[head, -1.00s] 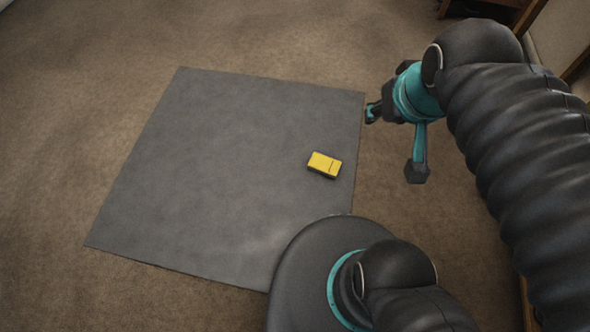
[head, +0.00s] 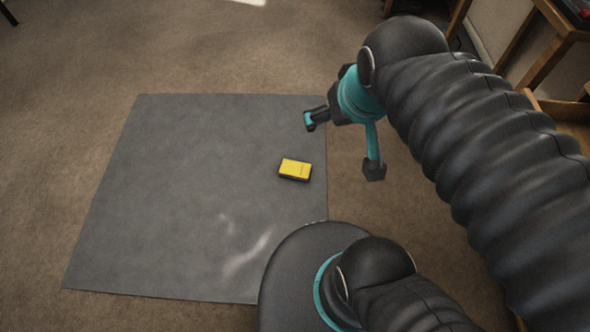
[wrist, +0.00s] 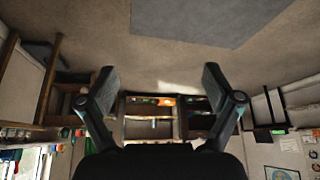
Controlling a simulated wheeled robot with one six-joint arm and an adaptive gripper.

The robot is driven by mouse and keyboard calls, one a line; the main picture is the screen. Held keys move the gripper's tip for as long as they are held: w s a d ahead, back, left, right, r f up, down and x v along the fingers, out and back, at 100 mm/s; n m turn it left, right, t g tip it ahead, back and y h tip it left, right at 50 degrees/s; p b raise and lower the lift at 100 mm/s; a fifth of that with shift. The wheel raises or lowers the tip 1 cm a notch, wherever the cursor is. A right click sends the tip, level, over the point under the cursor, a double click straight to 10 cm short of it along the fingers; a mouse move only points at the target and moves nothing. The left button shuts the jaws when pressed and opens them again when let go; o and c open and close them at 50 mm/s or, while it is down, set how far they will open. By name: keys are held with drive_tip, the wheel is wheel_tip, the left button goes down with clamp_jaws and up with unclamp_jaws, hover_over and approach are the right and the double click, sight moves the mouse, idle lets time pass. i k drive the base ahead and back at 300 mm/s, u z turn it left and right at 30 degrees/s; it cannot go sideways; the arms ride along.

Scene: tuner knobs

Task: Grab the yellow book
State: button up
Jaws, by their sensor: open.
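The yellow book (head: 295,169) is a small block with a yellow top and dark sides. It lies flat near the right edge of the grey mat (head: 190,190) in the head view. My gripper (head: 310,121) is up and behind the book in the picture, near the mat's far right corner, apart from the book. In the wrist view my gripper (wrist: 160,85) has its two fingers spread wide with nothing between them. The book is not visible in the wrist view; part of the grey mat (wrist: 200,18) shows at the top.
Brown carpet (head: 210,55) surrounds the mat, and the mat is clear apart from the book. Wooden furniture (head: 545,50) stands at the far right. In the wrist view shelves (wrist: 150,115) with small items stand beyond the fingers.

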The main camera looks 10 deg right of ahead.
sight(299, 171)
drive_tip(key=u, duration=1)
drive_tip(key=i, duration=3.15)
drive_tip(key=u, duration=3.05)
drive_tip(key=k, duration=2.45)
drive_tip(key=u, duration=1.45)
